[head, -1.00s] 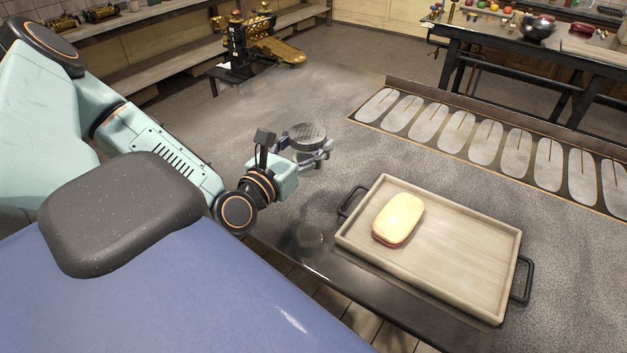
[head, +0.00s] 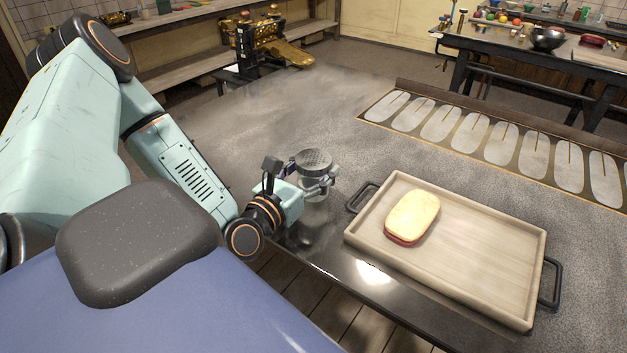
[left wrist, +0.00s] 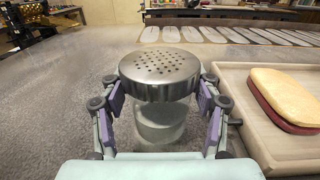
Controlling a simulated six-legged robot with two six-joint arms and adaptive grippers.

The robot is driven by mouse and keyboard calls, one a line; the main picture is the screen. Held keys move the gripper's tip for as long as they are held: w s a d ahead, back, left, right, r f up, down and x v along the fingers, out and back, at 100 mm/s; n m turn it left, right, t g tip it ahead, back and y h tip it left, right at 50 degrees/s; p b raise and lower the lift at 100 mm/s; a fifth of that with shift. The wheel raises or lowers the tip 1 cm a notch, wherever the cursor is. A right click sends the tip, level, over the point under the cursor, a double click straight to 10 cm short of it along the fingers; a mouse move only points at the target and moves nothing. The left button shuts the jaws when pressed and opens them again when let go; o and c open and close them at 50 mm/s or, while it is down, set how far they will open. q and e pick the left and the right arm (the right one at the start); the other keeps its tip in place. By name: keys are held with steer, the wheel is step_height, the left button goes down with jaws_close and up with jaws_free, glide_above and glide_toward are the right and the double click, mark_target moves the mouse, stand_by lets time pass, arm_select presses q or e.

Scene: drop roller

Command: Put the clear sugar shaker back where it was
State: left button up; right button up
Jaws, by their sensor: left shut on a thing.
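The clear sugar shaker (head: 315,175) has a perforated metal lid and a see-through body. My left gripper (head: 318,187) is shut on it, with a finger on each side just below the lid. The left wrist view shows the shaker (left wrist: 160,78) upright between the purple-padded fingers (left wrist: 162,112). It is over the grey tabletop, left of the wooden tray. I cannot tell whether its base touches the table. My right gripper is not in view.
A wooden tray (head: 480,262) with black handles holds a sandwich-like block (head: 412,217). A strip of pale oval plates (head: 472,133) lies behind it. A brass machine (head: 262,45) stands at the back left. The tabletop left of the shaker is clear.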

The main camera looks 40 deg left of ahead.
arm_select(q)
steer(key=shift+f, duration=0.6)
steer(key=shift+w+f+b, duration=0.15)
steer(key=shift+b, duration=0.15)
steer(key=shift+w, duration=0.2)
steer(key=shift+s+f, duration=0.15)
steer(key=shift+s, duration=0.15)
steer(key=o, duration=1.3)
steer(key=shift+w+f, duration=0.1)
steer(key=shift+w, duration=0.15)
steer(key=shift+s, duration=0.1)
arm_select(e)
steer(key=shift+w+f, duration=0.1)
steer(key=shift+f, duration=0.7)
arm_select(q)
steer(key=shift+s, duration=0.1)
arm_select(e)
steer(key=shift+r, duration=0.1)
